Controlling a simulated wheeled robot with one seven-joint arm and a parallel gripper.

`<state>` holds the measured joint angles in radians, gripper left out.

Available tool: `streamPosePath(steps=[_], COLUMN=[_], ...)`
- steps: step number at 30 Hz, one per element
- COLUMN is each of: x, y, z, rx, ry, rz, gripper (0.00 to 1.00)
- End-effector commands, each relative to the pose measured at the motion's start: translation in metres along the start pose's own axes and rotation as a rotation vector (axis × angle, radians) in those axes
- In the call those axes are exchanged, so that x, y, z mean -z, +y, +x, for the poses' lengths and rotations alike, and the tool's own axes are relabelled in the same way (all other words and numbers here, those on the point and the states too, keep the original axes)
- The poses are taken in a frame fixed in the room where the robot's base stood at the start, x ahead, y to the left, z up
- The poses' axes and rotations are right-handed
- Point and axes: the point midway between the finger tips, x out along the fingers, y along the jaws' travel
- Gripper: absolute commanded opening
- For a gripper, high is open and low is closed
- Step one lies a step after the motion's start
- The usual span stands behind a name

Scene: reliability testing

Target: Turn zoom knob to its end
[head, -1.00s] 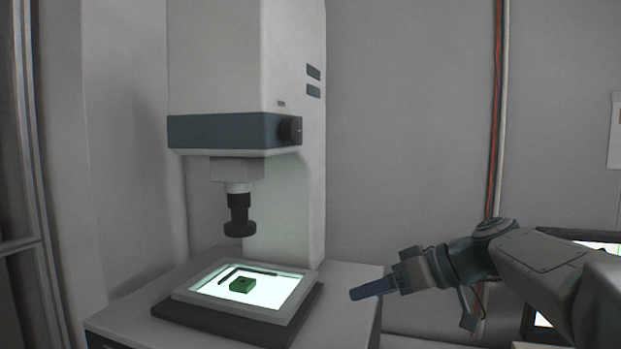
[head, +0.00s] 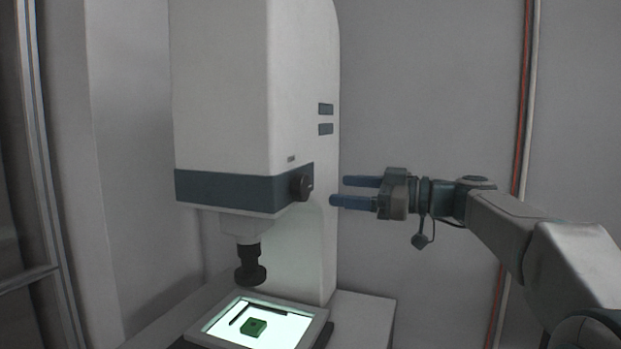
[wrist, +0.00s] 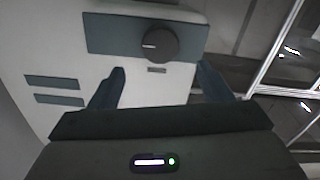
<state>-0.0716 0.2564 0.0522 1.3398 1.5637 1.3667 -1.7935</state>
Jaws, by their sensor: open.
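The zoom knob (head: 301,186) is a round black knob on the right side of the machine's dark blue-grey band. In the wrist view the knob (wrist: 153,45) faces the camera, with a pale indicator line pointing left in the picture. My gripper (head: 338,191) is open and empty, to the right of the knob in the head view, with its two blue fingers pointing at the machine. In the wrist view the fingertips stand apart, below and to either side of the knob, and do not touch it.
The white measuring machine (head: 225,90) has a black lens (head: 250,268) hanging over a lit stage (head: 318,330). A green block (head: 253,327) and dark bars lie on the stage. A wall with a red cable (head: 521,120) stands behind my arm.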

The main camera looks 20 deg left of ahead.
Motion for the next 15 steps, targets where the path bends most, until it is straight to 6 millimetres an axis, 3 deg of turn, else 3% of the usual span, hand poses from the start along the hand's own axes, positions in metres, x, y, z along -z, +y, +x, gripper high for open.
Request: streamPosePath(steps=[6,15], x=[0.004,0.001], y=[0.0,-0.001], z=[0.048,0.079], rx=[0.005,0.003], ry=[0.0,0.0], rz=[0.002,0.001], gripper=[0.72,0.72])
